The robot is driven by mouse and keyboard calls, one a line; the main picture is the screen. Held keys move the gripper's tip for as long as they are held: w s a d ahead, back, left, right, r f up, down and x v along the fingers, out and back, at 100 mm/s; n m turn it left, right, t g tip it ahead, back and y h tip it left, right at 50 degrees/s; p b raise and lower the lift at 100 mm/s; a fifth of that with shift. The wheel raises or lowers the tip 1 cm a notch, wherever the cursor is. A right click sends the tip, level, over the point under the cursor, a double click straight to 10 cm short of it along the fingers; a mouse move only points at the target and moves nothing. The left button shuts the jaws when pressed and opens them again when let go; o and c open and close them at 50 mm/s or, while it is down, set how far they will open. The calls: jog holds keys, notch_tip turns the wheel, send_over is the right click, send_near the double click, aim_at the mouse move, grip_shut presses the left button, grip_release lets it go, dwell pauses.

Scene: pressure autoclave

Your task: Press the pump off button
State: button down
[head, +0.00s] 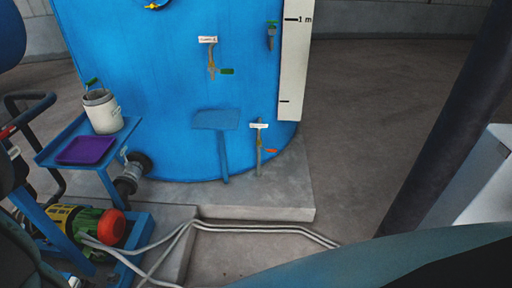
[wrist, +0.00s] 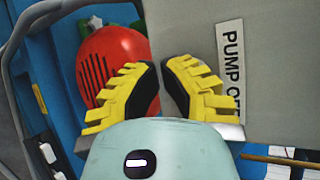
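In the wrist view, a white label reading "PUMP OF…" (wrist: 231,68) is on a grey panel (wrist: 190,25), right of my gripper. No button is visible in either view; one may be hidden behind the fingers. My gripper (wrist: 160,66) has yellow ribbed fingers with dark pads. The fingertips are close together, with a narrow gap and nothing held between them. They lie in front of the panel's left part; whether they touch it I cannot tell. My gripper is not visible in the head view.
A pump motor with a red end cap (head: 111,226) stands at lower left; the red cap also shows in the wrist view (wrist: 105,62). A blue tank (head: 160,85) stands behind. A blue stand (head: 55,155) holds a purple tray (head: 86,150). Grey hoses (head: 260,228) cross the floor.

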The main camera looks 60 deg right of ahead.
jog(key=shift+d, duration=0.1)
jog(key=shift+s+d, duration=0.45)
jog(key=shift+s, duration=0.2)
jog(key=shift+s+p, duration=0.1)
jog(key=shift+p, duration=0.2)
jog(key=shift+s+d+p, duration=0.1)
jog(key=shift+s+d, duration=0.3)
jog(key=shift+s, duration=0.3)
jog(key=shift+s+d+p, duration=0.1)
jog(key=shift+s+d, duration=0.35)
jog(key=shift+s, duration=0.2)
jog(key=shift+s+d+p, duration=0.1)
jog(key=shift+s+d, duration=0.3)
jog(key=shift+s, duration=0.3)
